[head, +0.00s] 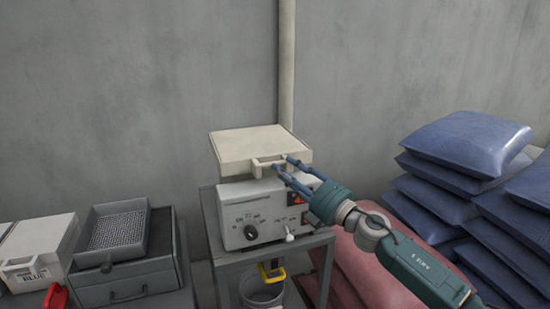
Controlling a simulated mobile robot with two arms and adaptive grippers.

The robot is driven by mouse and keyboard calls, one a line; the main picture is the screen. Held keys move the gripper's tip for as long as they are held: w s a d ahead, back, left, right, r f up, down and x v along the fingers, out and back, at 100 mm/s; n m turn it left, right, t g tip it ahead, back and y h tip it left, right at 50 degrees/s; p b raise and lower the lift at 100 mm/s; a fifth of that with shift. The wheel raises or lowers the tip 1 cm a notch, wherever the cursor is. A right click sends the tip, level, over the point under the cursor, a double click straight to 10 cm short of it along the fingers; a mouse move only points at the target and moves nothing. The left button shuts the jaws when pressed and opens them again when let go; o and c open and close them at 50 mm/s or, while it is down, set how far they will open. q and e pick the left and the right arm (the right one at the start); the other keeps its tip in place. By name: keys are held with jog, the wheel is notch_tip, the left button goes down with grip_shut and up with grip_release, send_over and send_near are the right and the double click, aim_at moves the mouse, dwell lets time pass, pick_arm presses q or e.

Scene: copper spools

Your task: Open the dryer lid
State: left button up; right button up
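The dryer (262,213) is a pale box with dials and red switches on its front, standing on a grey stand. Its flat cream lid (245,146) lies over the top, looking level and down; a thin dark line runs beneath it. A loop handle (262,162) sticks out from the lid's front edge. My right gripper (281,165) comes in from the lower right, with its blue fingers spread apart at the right end of the handle. Whether the fingers touch the handle is hard to tell. My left gripper is not in view.
A grey stand (213,240) carries the dryer, with a bucket (262,289) below. A grey tray (118,240) and a white bin (38,250) are at the left. Blue sacks (468,145) and red sacks (350,262) are piled at the right. A pipe (286,65) runs up the wall behind.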

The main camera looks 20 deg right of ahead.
jog(key=x, duration=0.5)
jog(key=shift+p, duration=0.35)
grip_shut()
